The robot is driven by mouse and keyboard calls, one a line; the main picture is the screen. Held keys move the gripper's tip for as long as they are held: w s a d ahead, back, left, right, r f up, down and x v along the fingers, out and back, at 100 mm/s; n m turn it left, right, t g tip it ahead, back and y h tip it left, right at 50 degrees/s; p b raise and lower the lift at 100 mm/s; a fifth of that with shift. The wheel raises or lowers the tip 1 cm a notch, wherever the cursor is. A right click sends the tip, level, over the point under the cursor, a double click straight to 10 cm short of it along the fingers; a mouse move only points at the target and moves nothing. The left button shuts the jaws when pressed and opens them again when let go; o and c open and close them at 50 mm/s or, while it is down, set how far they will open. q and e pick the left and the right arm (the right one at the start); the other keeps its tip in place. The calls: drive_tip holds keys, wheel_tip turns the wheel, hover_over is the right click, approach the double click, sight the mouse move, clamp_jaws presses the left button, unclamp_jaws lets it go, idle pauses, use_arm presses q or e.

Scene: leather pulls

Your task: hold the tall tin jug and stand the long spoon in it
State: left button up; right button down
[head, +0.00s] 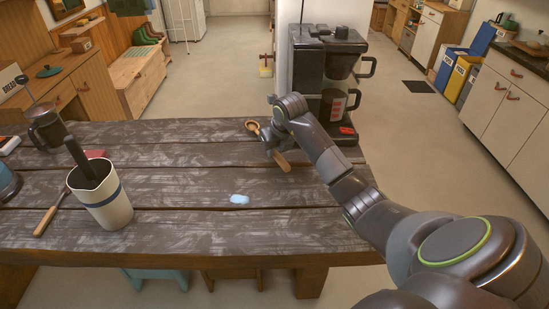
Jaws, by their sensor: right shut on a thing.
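A tall cream jug (106,207) with a blue band stands upright at the left front of the table. A dark, thick-handled thing (76,152) sticks up out of its mouth. My right gripper (273,146) is shut on a long wooden spoon near the table's far right part. The spoon's round bowl (252,127) shows beyond the gripper and its handle end (284,164) shows on the near side; the gripper hides the middle. I cannot tell whether the spoon touches the table. My left gripper is out of view.
A black coffee machine (312,75) stands at the table's back right, close to my right arm. A wooden-handled tool (46,221) lies left of the jug. A glass press pot (47,128) stands behind it. A pale blue patch (239,199) lies mid-table, with clear wood around it.

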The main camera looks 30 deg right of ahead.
wheel_tip(320, 180, up, 6)
drive_tip(key=shift+r+b, duration=0.1)
drive_tip(key=shift+b, duration=0.9)
drive_tip(key=shift+r, duration=0.45)
